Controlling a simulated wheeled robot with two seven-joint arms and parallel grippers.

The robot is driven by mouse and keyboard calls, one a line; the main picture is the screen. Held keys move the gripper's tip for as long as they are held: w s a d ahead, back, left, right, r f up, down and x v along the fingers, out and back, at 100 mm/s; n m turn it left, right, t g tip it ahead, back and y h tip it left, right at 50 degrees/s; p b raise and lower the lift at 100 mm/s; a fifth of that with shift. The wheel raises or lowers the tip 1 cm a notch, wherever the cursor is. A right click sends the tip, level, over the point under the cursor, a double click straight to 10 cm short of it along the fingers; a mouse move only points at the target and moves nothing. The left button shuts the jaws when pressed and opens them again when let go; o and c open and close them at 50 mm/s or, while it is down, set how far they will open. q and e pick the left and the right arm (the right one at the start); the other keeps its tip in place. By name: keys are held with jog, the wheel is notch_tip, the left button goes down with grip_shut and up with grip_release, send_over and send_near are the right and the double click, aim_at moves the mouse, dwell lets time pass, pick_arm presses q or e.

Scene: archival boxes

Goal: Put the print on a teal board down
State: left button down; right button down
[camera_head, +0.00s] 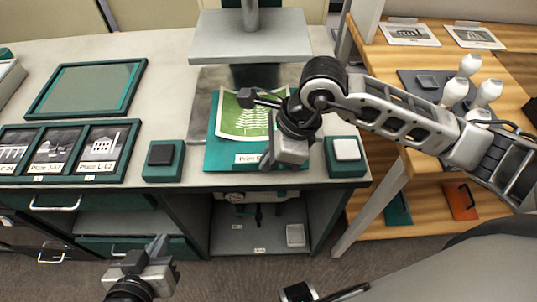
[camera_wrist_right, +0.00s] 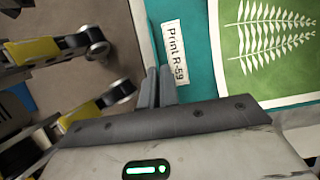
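The print, a green sheet with a pale fern (camera_head: 243,117), lies on a teal board (camera_head: 222,158) with a white label at its front edge. In the right wrist view the fern print (camera_wrist_right: 265,45), the teal board (camera_wrist_right: 200,75) and the label "Print R-59" show close up. My right gripper (camera_wrist_right: 158,85) is shut on the board's front edge beside the label; its arm hides the board's right part in the head view. The board is over the bench front; I cannot tell whether it touches. My left gripper (camera_head: 160,243) is low in front of the bench, empty, fingers close together.
A black-topped teal block (camera_head: 162,160) and a white-topped one (camera_head: 346,157) flank the board. A press-like grey plate (camera_head: 250,37) stands behind. Framed pictures (camera_head: 68,153) and an empty teal tray (camera_head: 88,88) lie left. White-knobbed tools (camera_head: 470,85) stand on the wooden shelf right.

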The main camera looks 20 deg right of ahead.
jog(key=shift+f, duration=0.2)
jog(key=c, duration=1.6)
grip_release()
jog(key=shift+r, duration=0.1)
jog(key=shift+c, duration=0.2)
jog(key=shift+r, duration=0.15)
jog(key=v, duration=1.2)
